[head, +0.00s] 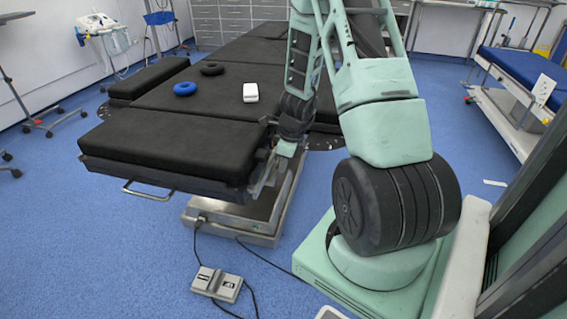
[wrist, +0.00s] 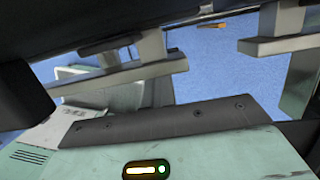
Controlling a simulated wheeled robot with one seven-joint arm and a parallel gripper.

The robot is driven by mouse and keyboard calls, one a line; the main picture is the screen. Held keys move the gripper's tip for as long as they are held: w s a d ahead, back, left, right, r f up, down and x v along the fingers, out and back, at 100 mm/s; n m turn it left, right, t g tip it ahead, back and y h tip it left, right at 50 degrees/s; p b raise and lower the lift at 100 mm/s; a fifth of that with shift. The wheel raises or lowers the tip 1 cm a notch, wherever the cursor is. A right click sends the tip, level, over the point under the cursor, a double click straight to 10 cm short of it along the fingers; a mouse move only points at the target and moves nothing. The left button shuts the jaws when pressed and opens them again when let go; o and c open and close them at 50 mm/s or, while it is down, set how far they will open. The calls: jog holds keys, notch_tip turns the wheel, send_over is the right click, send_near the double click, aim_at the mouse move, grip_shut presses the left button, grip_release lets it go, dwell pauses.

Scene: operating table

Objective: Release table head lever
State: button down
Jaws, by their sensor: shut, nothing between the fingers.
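The operating table (head: 165,140) has black pads, and its head section is nearest me in the head view. My gripper (head: 264,178) is low beside the right edge of this section, close to the metal side fittings. It is shut and empty, but small and partly lost among the fittings. The wrist view looks under the dark table edge, with a grey metal bar (wrist: 120,78) at the left and another metal bar (wrist: 285,42) at the right. I cannot tell for certain which part is the head lever, or whether my gripper touches it.
A foot pedal (head: 217,284) with cables is on the floor in front. A blue-topped trolley (head: 520,75) stands at the right. Blue floor is open at the left.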

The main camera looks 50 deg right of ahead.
jog(key=shift+d+r, duration=0.1)
jog(key=shift+r, duration=0.05)
jog(key=shift+r+p, duration=0.75)
jog(key=shift+p, duration=0.05)
